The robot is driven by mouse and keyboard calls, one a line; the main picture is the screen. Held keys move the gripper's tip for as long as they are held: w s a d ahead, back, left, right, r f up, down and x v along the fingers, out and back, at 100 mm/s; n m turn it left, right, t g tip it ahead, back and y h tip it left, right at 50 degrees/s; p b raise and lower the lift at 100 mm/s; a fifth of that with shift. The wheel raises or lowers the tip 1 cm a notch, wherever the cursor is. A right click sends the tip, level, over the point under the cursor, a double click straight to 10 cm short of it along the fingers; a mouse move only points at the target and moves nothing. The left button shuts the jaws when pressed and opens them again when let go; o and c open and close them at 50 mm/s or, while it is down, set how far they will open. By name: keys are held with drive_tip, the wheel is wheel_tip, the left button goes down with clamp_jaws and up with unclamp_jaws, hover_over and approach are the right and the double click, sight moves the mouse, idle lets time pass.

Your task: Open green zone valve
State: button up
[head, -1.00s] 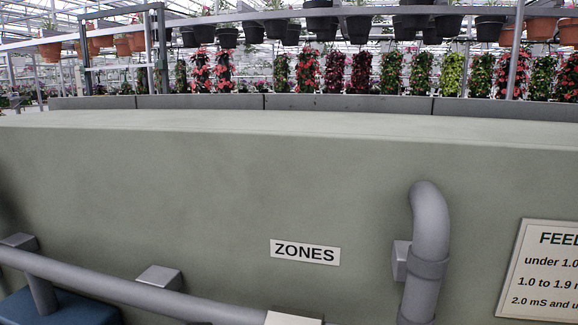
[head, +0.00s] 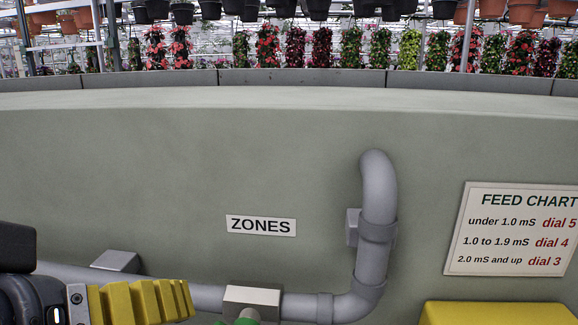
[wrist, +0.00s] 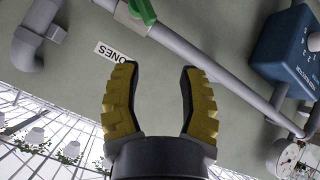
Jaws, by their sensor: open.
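A green valve handle (head: 246,318) shows only its top at the bottom edge of the head view, in front of a pale block on the grey pipe. In the wrist view the green handle (wrist: 142,10) sits on the pipe at the top edge, partly cut off. My gripper (wrist: 158,68) is open and empty in the wrist view, with its yellow fingers spread and pointing toward the pipe. The handle is beyond the fingertips, apart from them. In the head view my gripper's yellow finger (head: 145,301) is at the lower left, left of the handle.
The grey pipe (head: 380,195) bends upward right of the handle. A ZONES label (head: 261,225) and a feed chart (head: 515,230) are on the green wall. A yellow object (head: 500,314) is at lower right. The wrist view shows a blue box (wrist: 285,45) and a round gauge (wrist: 293,157).

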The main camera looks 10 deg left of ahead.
drive_tip(key=a+r+n+t+y, duration=0.2)
drive_tip(key=a+r+n+y, duration=0.1)
drive_tip(key=r, duration=0.7)
drive_tip(key=a+r+n+t+y, duration=0.2)
drive_tip(key=r+n+y, duration=0.3)
drive_tip(key=r+n, duration=0.3)
wheel_tip(320, 180, up, 3)
drive_tip(key=shift+a+y, duration=0.3)
drive_tip(key=shift+a, duration=0.3)
